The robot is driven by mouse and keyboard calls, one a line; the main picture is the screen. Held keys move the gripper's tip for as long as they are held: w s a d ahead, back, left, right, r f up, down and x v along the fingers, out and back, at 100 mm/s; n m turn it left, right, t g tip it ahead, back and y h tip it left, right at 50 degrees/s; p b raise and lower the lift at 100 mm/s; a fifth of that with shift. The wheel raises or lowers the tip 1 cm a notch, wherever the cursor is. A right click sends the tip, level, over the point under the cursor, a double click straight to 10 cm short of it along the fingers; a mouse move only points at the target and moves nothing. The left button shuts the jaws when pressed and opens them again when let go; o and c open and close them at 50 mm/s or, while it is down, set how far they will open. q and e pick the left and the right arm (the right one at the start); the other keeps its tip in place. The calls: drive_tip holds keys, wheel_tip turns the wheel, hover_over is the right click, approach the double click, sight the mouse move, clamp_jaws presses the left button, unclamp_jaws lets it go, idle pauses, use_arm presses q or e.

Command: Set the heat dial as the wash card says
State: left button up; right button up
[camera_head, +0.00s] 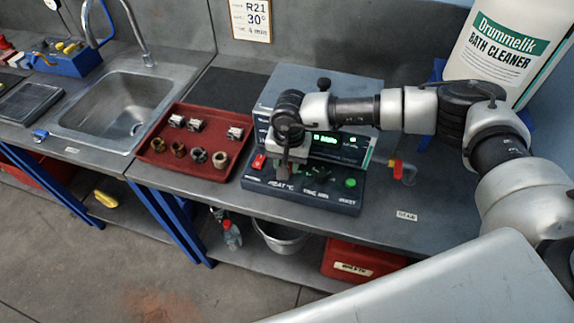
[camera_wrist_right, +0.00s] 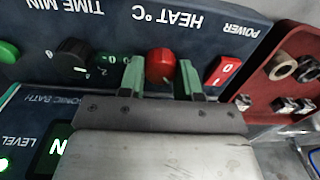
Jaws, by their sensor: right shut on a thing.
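The wash card (camera_head: 250,18) on the back wall reads R21, 30° and 4 min. The bath's control panel (camera_head: 300,196) sits on the bench, with a HEAT °C label near its front left. The red heat dial (camera_wrist_right: 160,66) shows in the right wrist view between the green fingers of my right gripper (camera_wrist_right: 161,80), which is shut on it. In the head view my right gripper (camera_head: 284,172) reaches down over the panel and hides the dial. The dial's setting cannot be read. My left gripper is not in view.
Beside the heat dial are a red power switch (camera_wrist_right: 223,70), a black time knob (camera_wrist_right: 73,57) and a green button (camera_head: 350,183). A red tray (camera_head: 158,160) with several metal parts lies left of the panel. A sink (camera_head: 120,105) is farther left.

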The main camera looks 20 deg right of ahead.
drive_tip(key=shift+m+b, duration=0.3)
drive_tip(key=shift+m, duration=0.3)
drive_tip(key=o, duration=0.9)
drive_tip(key=r+b, duration=0.1)
drive_tip(key=r, duration=0.4)
drive_tip(key=r+b, duration=0.2)
drive_tip(key=r, duration=0.4)
drive_tip(key=shift+s+d, duration=0.15)
drive_tip(key=shift+d, duration=0.05)
